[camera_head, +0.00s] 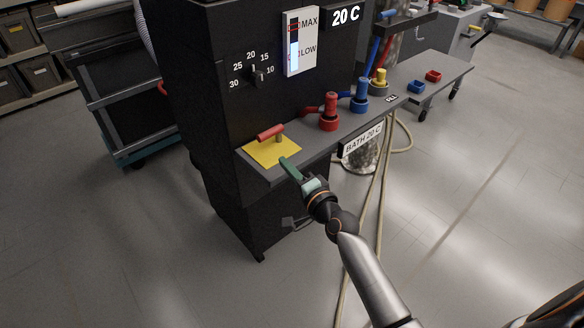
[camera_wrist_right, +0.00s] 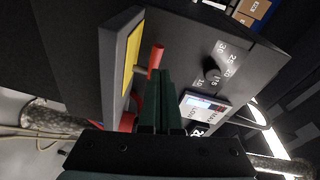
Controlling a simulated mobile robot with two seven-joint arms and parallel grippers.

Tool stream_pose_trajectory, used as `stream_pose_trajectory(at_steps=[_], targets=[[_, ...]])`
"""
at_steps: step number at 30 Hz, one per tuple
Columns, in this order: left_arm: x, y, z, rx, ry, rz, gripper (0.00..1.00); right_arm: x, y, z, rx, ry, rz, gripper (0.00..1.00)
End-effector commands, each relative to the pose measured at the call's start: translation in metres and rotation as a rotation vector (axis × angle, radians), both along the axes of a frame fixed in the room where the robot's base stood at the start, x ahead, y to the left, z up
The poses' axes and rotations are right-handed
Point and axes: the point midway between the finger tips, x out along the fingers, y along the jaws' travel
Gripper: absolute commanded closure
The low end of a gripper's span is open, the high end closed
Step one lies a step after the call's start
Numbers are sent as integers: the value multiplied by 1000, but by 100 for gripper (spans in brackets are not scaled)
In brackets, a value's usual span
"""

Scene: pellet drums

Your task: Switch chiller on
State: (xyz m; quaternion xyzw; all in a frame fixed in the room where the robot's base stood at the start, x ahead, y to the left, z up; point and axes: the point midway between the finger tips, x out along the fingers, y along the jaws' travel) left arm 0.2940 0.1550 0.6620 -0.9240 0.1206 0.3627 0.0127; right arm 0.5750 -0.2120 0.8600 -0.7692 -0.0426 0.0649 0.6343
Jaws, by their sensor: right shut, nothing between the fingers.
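The chiller (camera_head: 192,95) is a dark cabinet with a ledge in front. On the ledge's near-left end is a yellow plate (camera_head: 268,153) with a red-handled switch (camera_head: 270,132). The handle lies crosswise on a short grey post. My right gripper (camera_head: 289,167) has green fingers, shut and empty, at the ledge's front edge just right of the yellow plate. It looks apart from the handle. In the right wrist view the shut fingers (camera_wrist_right: 160,88) point toward the red handle (camera_wrist_right: 155,57) and partly cover the switch; contact cannot be told there. My left gripper is out of view.
Above the ledge are a temperature dial (camera_head: 255,74), a MAX/LOW level gauge (camera_head: 300,42) and a "20 C" display (camera_head: 345,16). Red (camera_head: 329,112), blue (camera_head: 360,95) and yellow (camera_head: 379,82) fittings stand farther along the ledge. Hoses (camera_head: 380,190) hang below. Floor in front is open.

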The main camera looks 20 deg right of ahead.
Motion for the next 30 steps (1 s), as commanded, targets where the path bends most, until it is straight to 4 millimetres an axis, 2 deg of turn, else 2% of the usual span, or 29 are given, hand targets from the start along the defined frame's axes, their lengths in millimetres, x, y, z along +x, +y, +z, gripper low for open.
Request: stream_pose_trajectory(at_steps=[6, 24, 26, 28, 30], targets=[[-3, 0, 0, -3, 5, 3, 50, -17, -4, 0, -1, 0, -2, 100], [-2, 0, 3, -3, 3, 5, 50, -22, -4, -2, -20, 8, 1, 100], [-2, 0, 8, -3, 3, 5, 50, -31, -1, -10, -75, 31, 13, 100], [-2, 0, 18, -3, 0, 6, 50, -50, 5, -25, -192, 74, 40, 100], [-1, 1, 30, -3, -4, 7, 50, -79, 14, -45, -361, 131, 90, 100]])
